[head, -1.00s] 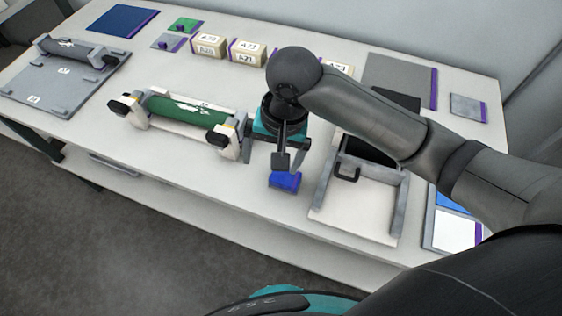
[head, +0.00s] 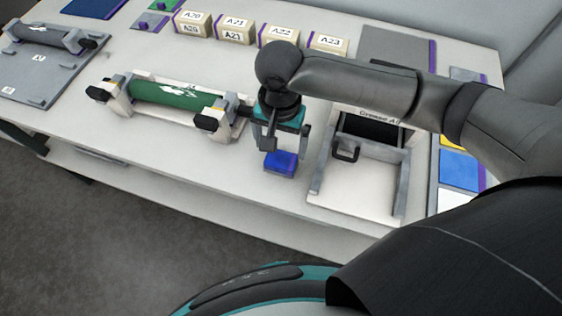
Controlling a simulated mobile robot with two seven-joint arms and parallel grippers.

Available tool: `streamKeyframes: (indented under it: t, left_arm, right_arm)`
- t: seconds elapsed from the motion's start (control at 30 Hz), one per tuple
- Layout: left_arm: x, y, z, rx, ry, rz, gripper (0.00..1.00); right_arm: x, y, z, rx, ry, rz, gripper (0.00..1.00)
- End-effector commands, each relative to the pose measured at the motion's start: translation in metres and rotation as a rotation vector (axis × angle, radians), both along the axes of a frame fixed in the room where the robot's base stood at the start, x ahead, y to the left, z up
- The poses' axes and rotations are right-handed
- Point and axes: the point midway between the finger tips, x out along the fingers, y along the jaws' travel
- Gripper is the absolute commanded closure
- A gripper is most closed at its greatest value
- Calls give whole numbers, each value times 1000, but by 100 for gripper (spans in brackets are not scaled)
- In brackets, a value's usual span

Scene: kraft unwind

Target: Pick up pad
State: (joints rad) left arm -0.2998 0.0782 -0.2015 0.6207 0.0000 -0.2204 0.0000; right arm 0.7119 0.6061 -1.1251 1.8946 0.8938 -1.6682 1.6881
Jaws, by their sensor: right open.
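A small blue block (head: 281,163), which looks like the pad, lies on the white table near its front edge, between the green roller and the grey-framed stand. My right gripper (head: 287,144) points down just above and behind it, with its fingers apart and nothing seen between them. One finger overlaps the block's upper left edge in the picture; I cannot tell whether they touch. My left gripper is out of view.
The green roller (head: 165,92) on its white cradle stands left of the gripper. The grey-framed stand (head: 360,192) with a black handle is close on the right. Several labelled boxes (head: 236,31) line the back. The table front by the block is clear.

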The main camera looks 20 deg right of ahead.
Motion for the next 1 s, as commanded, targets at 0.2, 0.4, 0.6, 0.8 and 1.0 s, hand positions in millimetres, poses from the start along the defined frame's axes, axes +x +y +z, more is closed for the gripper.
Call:
streamKeyframes:
  t: [0.2,0.4,0.6,0.8,1.0]
  left_arm:
    - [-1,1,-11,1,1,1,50]
    - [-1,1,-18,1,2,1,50]
    - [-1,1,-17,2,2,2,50]
    - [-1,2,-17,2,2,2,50]
    - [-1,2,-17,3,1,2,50]
  right_arm:
    - [-2,-2,-28,-1,0,0,0]
    - [-2,-2,-51,-1,-1,0,0]
    - [-2,-1,-52,0,-1,1,0]
    - [-2,-1,-52,0,-1,1,16]
    - [-2,-1,-52,0,-1,1,38]
